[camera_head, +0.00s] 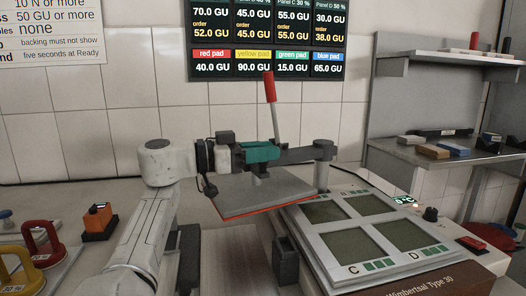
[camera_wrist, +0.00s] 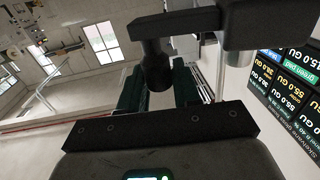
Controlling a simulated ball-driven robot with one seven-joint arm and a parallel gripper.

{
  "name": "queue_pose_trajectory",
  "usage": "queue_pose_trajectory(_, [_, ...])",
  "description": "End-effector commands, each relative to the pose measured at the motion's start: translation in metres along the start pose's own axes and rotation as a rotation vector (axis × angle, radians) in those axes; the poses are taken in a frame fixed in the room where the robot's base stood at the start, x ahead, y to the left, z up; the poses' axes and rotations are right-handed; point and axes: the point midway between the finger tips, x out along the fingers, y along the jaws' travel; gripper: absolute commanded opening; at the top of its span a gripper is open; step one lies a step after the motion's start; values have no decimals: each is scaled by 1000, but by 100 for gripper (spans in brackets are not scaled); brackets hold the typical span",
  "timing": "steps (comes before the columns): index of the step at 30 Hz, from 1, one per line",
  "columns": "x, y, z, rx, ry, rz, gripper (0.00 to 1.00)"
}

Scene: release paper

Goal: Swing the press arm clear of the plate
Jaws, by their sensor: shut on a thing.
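The press arm (camera_head: 303,155) is a dark bar running left from a post at the back of the machine. A red-tipped lever (camera_head: 269,87) stands up from it. Its flat grey head (camera_head: 262,195), red along the lower edge, hangs mostly left of the plate (camera_head: 345,283), a light frame with four dark-green panels. The head's right end overlaps the plate's left back corner in this view; I cannot tell the clearance. My gripper (camera_head: 262,152) has its teal fingers shut on the press arm near the lever's foot. In the wrist view the fingers (camera_wrist: 158,86) show, partly hidden by a dark bar and cylinder.
Red and yellow suction-cup handles (camera_head: 38,240) and an orange device (camera_head: 98,220) are at the left. Shelves (camera_head: 445,153) with blocks hang at the right. A tiled wall stands behind.

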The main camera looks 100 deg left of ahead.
Motion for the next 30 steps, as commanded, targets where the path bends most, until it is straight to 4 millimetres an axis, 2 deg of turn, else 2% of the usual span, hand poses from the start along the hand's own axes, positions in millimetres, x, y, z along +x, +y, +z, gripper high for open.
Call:
queue_pose_trajectory(5, [2,0,3,-2,-5,-1,0])
queue_pose_trajectory(6, [2,0,3,-2,-5,-1,36])
queue_pose_trajectory(11, [1,0,2,-1,-3,-1,51])
queue_pose_trajectory(20, [-3,0,1,0,-1,-1,51])
queue_pose_trajectory(23, [-13,-1,1,-1,0,-2,51])
queue_pose_trajectory(30, [-59,-1,1,0,-2,-4,51])
